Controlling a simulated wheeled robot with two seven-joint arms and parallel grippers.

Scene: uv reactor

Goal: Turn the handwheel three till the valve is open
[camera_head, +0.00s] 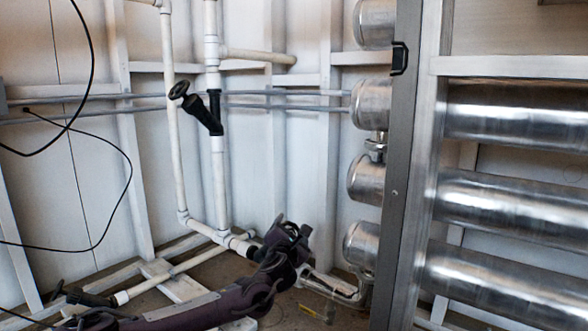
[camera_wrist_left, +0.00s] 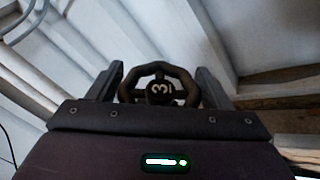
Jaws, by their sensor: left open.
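Handwheel three (camera_wrist_left: 160,90) is a dark round wheel with a white 3 on its hub, seen in the left wrist view. My left gripper (camera_wrist_left: 160,68) is open, with one finger on each side of the wheel. I cannot tell whether either finger touches the rim. In the head view my left arm comes in from the lower left, and its gripper (camera_head: 292,238) is at the low pipework. There the gripper and arm mostly hide the wheel and its valve. My right gripper is not in view.
Another black valve with a handwheel (camera_head: 178,90) is on the upright white pipe. A further black valve (camera_head: 90,298) lies low at the left. A grey metal post (camera_head: 408,180) and large shiny cylinders (camera_head: 510,205) stand to the right. Black cables hang at the left.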

